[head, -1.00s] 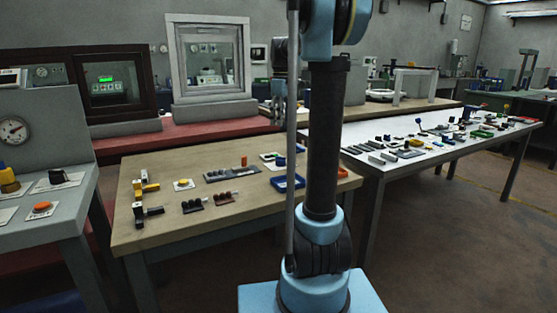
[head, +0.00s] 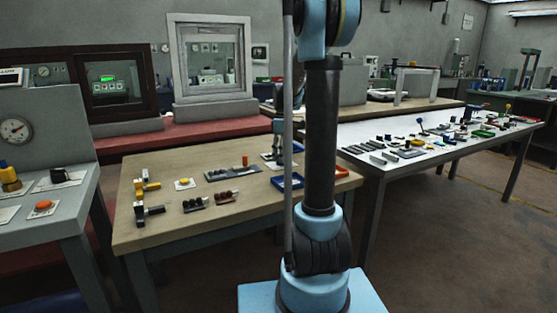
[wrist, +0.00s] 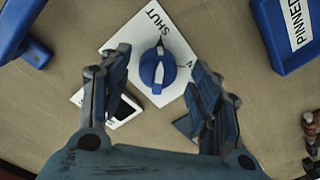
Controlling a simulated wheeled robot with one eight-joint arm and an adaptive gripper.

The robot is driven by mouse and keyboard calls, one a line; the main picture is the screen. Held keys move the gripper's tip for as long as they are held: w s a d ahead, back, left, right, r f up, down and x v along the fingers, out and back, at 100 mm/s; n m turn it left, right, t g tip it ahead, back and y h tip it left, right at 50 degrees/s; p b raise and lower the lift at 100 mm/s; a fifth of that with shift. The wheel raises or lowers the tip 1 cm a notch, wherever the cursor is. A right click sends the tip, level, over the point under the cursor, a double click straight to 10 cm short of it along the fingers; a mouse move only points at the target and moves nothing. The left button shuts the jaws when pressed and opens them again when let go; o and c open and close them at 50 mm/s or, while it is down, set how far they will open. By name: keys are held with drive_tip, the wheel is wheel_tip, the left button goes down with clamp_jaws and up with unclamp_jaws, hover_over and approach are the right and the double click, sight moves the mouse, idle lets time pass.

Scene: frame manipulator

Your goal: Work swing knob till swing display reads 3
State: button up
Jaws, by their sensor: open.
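A round blue knob (wrist: 158,72) with a light stripe across its top sits on a white plate (wrist: 133,38) marked SHUT in the wrist view. A small white unit with a dark screen (wrist: 122,110) lies beside the plate, partly hidden behind my left finger; no reading can be made out. My gripper (wrist: 160,62) is open, with one finger on each side of the knob and gaps between. In the head view my gripper (head: 279,142) is low over the right part of the wooden table, and hides much of the knob's spot.
A blue tray (wrist: 288,35) labelled PINNED is at the upper right of the wrist view, and another blue object (wrist: 22,32) at the upper left. The wooden table (head: 150,232) bears several small fixtures. A white table (head: 350,135) with many parts stands to the right.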

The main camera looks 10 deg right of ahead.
drive_tip(key=shift+f, duration=0.85)
